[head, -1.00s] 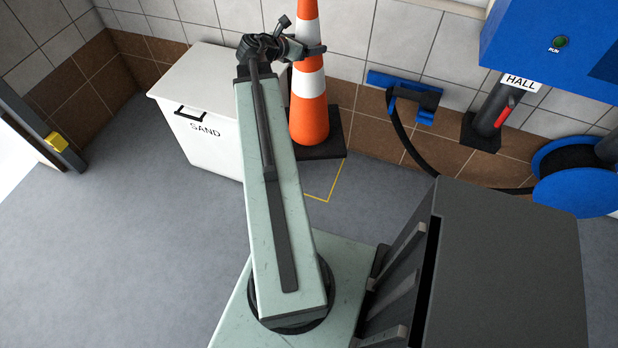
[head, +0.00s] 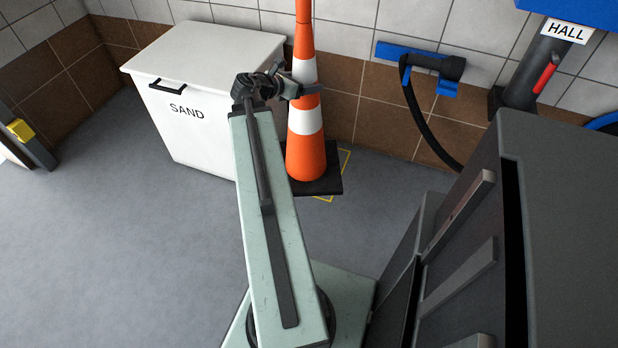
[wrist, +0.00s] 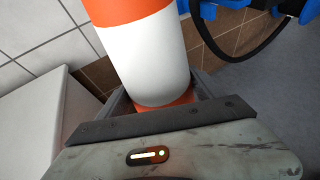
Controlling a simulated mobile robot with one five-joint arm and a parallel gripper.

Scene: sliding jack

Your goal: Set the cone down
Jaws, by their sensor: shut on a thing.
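The traffic cone (head: 306,155) is orange with white bands and a black square base (head: 322,184). It is upright in the head view, right of the white sand bin. My gripper (head: 312,88) is shut on the cone around its upper part. In the wrist view the cone's white band (wrist: 148,60) fills the space between the jaws (wrist: 160,112). A yellow outline (head: 344,165) on the floor shows partly from behind the base. I cannot tell whether the base touches the floor.
The white bin marked SAND (head: 205,90) stands close left of the cone. A blue wall bracket with a black hose (head: 415,65) is at the right. A dark cabinet (head: 560,210) fills the right foreground. Grey floor (head: 120,220) is clear at the left.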

